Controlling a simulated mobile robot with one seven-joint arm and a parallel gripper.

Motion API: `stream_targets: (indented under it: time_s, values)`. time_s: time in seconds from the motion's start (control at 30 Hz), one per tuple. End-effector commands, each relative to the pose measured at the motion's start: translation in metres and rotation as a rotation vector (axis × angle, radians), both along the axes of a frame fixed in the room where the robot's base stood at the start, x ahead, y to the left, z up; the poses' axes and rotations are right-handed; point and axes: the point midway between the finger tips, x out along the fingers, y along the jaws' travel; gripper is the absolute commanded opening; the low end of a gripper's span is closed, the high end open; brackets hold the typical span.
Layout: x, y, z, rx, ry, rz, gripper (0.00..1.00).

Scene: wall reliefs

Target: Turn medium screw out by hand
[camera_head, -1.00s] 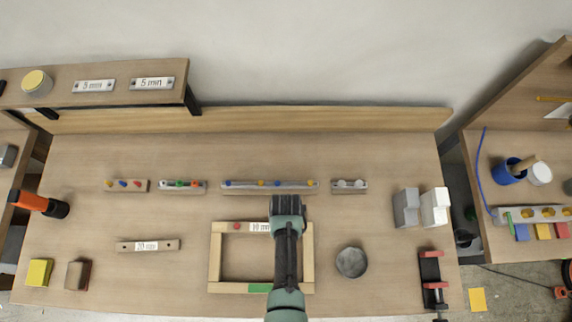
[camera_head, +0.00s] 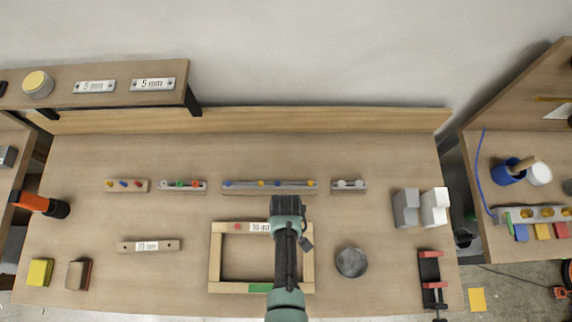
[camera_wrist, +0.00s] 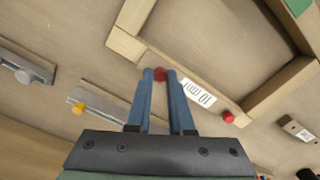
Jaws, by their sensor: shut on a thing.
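The wooden frame (camera_head: 215,265) lies flat on the bench, with a white "10 mm" label (camera_wrist: 199,92) on its far bar. One red screw (camera_wrist: 228,116) stands at one end of the label; in the head view it is to the left of the label (camera_head: 237,227). A second red screw (camera_wrist: 160,73) is at the other end, between my fingertips. My gripper (camera_wrist: 160,76) has its two blue fingers shut on that screw's head, over the frame's bar. My own arm hides this screw in the head view, and how deep it sits cannot be told.
Behind the frame, a long strip (camera_head: 271,187) with blue and yellow screws and a shorter strip (camera_head: 349,186) lie on the bench. A grey round dish (camera_head: 352,262) lies to the right. A "20 mm" strip (camera_head: 149,246) lies to the left. Bare bench surrounds these.

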Motion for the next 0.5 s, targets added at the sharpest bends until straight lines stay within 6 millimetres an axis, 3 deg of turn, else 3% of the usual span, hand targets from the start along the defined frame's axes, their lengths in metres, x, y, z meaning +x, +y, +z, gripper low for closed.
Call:
stream_targets:
  time_s: [0.13,0.5]
  values:
    - [-0.0009,-0.0002,-0.0002,0.000,0.002,0.051,0.00]
    - [-0.0010,-0.0003,-0.0001,0.000,0.002,0.433,0.00]
